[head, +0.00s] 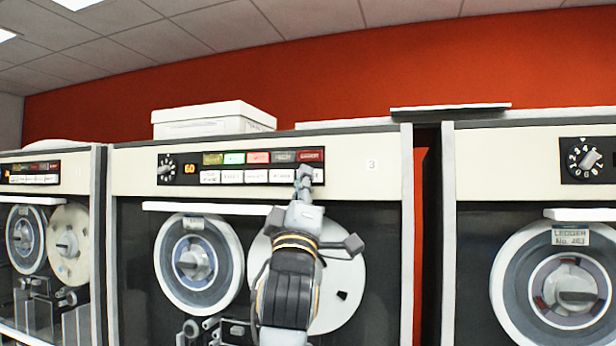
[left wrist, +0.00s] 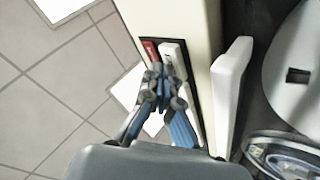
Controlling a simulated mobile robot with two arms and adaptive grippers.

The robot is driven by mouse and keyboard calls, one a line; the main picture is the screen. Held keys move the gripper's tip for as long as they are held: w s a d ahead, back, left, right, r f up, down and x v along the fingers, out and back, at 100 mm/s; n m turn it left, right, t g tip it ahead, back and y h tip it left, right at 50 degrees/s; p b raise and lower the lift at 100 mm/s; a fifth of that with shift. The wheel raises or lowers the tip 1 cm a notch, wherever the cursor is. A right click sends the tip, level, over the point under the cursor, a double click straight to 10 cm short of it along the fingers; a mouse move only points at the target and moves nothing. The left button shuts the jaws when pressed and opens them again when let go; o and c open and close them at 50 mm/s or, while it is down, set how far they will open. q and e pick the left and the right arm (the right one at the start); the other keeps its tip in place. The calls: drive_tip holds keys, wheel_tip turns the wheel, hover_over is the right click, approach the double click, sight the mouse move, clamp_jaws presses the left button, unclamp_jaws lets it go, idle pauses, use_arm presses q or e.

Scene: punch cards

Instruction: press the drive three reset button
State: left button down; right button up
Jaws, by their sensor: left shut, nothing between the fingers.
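Drive three, the cabinet marked "3" (head: 371,164), stands in the middle of the head view. Its panel has a row of coloured lamps, red at the right end (head: 310,155), above a row of white buttons (head: 231,177). The button labels are too small to read, so I cannot tell which is reset. My left gripper (head: 303,172) is shut and empty, its tips at the right end of the button row, partly hiding it. In the left wrist view the shut fingertips (left wrist: 164,72) are at the panel beside a white button (left wrist: 172,52); I cannot tell whether they touch it. My right gripper is not in view.
A white ledge (head: 170,206) sticks out below the panel, above the tape reels (head: 193,262). Neighbouring cabinets stand left (head: 45,160) and right (head: 500,160), with a narrow gap on the right. A white box (head: 212,118) sits on top of drive three.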

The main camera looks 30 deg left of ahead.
use_arm(q)
drive_tip(key=shift+w, duration=0.2)
idle(0.5)
drive_tip(key=shift+s+d+f, duration=0.1)
drive_tip(key=shift+s+d, duration=0.1)
drive_tip(key=shift+s, duration=0.7)
drive_tip(key=shift+s, duration=0.1)
drive_tip(key=s, duration=0.2)
drive_tip(key=s+d, duration=0.1)
drive_tip(key=s, duration=0.1)
drive_tip(key=shift+s+b, duration=0.3)
drive_tip(key=shift+s, duration=0.05)
idle(0.3)
